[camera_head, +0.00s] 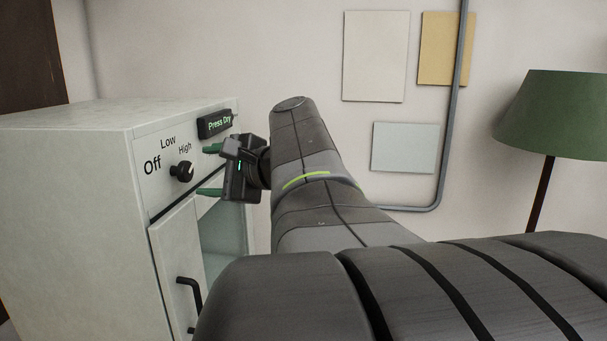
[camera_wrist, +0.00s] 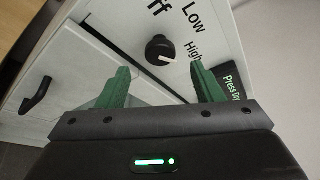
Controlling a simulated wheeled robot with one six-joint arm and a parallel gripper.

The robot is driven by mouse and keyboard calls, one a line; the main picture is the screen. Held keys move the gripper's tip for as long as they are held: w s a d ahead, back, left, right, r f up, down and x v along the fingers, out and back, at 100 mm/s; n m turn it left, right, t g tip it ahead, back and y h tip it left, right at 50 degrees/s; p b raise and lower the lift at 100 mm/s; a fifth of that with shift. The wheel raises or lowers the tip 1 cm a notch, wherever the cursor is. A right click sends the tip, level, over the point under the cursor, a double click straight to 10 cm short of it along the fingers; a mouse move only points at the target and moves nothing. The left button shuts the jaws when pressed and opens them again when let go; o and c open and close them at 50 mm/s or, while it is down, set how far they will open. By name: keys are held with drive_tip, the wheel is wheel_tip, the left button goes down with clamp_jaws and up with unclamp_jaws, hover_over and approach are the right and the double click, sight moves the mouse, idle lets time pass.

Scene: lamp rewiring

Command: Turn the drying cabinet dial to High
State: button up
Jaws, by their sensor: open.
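The drying cabinet (camera_head: 75,180) stands at the left in the head view. Its black dial (camera_head: 182,171) is on the upper front panel, with Off, Low and High printed around it. In the wrist view the dial (camera_wrist: 160,48) has a pale mark at its lower right, on the side toward High; I cannot tell whether it lines up with that word. My gripper (camera_head: 209,170) is open and empty, its green fingers pointing toward the panel. The dial shows beyond and between the fingertips (camera_wrist: 160,68), apart from them.
A dark "Press Dry" button plate (camera_head: 216,123) sits on the panel near the upper finger. Below, the cabinet door (camera_head: 178,265) with its black handle (camera_head: 190,292) appears ajar. A green lamp (camera_head: 555,115) stands at the right, and a grey conduit (camera_head: 452,110) runs down the wall.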

sight(187, 172)
drive_tip(key=b+v, duration=0.1)
drive_tip(key=v, duration=0.6)
drive_tip(key=shift+d+b, duration=0.25)
drive_tip(key=shift+b, duration=0.1)
drive_tip(key=shift+a, duration=0.15)
drive_tip(key=p+x, duration=0.4)
drive_tip(key=x, duration=0.9)
drive_tip(key=shift+w+a, duration=0.1)
drive_tip(key=shift+a, duration=0.1)
